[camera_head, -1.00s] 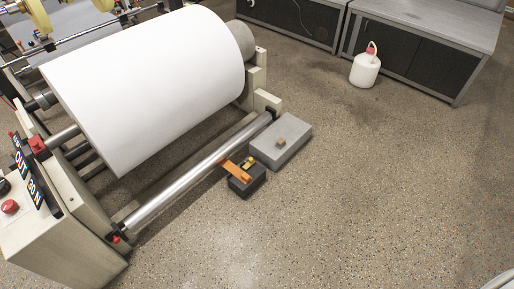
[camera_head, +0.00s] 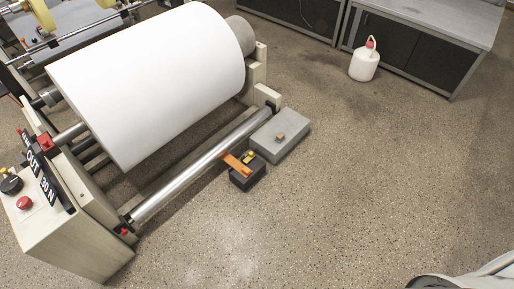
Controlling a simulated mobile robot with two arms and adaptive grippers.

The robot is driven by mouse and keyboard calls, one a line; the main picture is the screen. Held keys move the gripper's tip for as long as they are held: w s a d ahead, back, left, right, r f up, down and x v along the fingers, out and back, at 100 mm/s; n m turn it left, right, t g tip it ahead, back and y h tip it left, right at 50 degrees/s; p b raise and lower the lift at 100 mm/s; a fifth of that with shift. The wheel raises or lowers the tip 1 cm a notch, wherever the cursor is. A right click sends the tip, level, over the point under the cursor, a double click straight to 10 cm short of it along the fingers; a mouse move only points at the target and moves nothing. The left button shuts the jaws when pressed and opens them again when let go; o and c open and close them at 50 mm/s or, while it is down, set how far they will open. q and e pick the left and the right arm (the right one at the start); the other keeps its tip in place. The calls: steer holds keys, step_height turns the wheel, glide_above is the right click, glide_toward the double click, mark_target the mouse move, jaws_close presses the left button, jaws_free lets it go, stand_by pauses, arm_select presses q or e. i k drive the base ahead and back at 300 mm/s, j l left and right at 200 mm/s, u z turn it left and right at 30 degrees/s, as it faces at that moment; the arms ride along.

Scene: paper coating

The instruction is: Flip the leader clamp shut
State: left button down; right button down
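What looks like the leader clamp is an orange lever (camera_head: 235,164) on a small dark block (camera_head: 247,179), beside the front metal roller. The lever points up and left toward the roller. A small yellow piece (camera_head: 250,156) sits at the back of the block. At this size I cannot tell whether the lever touches the roller. Neither gripper is in view. A grey and white shape at the bottom right corner may be part of my own body.
A large white paper roll (camera_head: 150,85) lies above the long metal roller (camera_head: 195,170). A grey box (camera_head: 292,143) with a small tan block (camera_head: 280,136) stands right of the clamp. A control box (camera_head: 60,235) is at left. A white jug (camera_head: 364,66) stands near benches. Floor at right is clear.

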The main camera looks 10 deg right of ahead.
mark_target(252, 156)
steer(key=i+l+u, duration=0.3)
steer(key=i+l, duration=0.35)
steer(key=i, duration=0.3)
steer(key=i+l+u, duration=0.3)
steer(key=i+l, duration=0.55)
